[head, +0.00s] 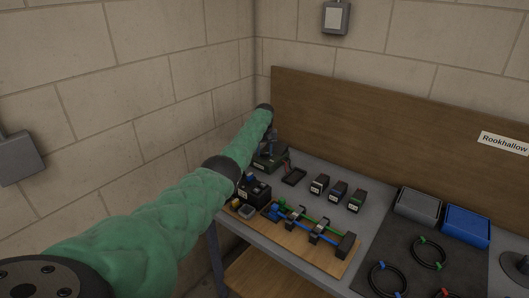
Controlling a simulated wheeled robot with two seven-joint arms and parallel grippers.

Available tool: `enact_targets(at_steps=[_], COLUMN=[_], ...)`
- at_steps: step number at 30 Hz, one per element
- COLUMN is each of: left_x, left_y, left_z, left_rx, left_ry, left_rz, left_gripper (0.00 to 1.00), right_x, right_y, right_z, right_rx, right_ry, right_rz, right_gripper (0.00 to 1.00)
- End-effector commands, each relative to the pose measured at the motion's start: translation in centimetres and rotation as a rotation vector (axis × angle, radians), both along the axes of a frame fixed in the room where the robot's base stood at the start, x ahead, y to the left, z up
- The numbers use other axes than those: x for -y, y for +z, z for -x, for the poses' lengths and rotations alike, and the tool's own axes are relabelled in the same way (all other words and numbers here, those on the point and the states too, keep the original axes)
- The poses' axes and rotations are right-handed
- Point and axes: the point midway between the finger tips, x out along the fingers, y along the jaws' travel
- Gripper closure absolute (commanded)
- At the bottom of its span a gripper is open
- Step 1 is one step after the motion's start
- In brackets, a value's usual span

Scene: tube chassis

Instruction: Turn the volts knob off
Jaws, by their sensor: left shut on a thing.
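My left arm, in a green sleeve, reaches from the lower left to the back left corner of the bench. My left gripper (271,143) points down at the dark green box (266,162) there and is shut at its top or front. The volts knob is too small and too covered by the fingers to make out, and its setting cannot be read. My right gripper is not in view.
A wooden board (310,252) with a tube rig and a black box (254,190) lies in front. Three small blocks (338,191), a black tray (294,177), a grey bin (418,205), a blue bin (466,225) and cable loops (429,252) sit rightward. A wooden panel (385,125) stands behind.

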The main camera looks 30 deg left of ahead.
Motion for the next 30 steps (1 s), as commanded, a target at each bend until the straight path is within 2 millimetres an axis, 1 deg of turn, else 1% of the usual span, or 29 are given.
enact_targets(at_steps=[6, 15, 21, 30], left_x=[0.0, 0.0, 0.0, 0.0], left_y=[-0.1, -0.1, 0.0, 0.0], left_z=[0.0, 0.0, 0.0, 0.0], left_rx=[0.0, 0.001, 0.001, 0.0], left_ry=[-0.205, -0.456, -0.575, -0.664], left_rz=[0.0, 0.0, 0.0, 0.0], left_gripper=[0.83, 0.83, 0.83, 0.83], right_x=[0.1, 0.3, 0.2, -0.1], right_y=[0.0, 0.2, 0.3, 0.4], right_z=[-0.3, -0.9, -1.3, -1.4], right_rx=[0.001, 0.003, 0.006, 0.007], right_ry=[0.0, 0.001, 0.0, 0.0], right_rz=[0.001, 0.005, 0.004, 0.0], right_gripper=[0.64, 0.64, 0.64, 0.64])
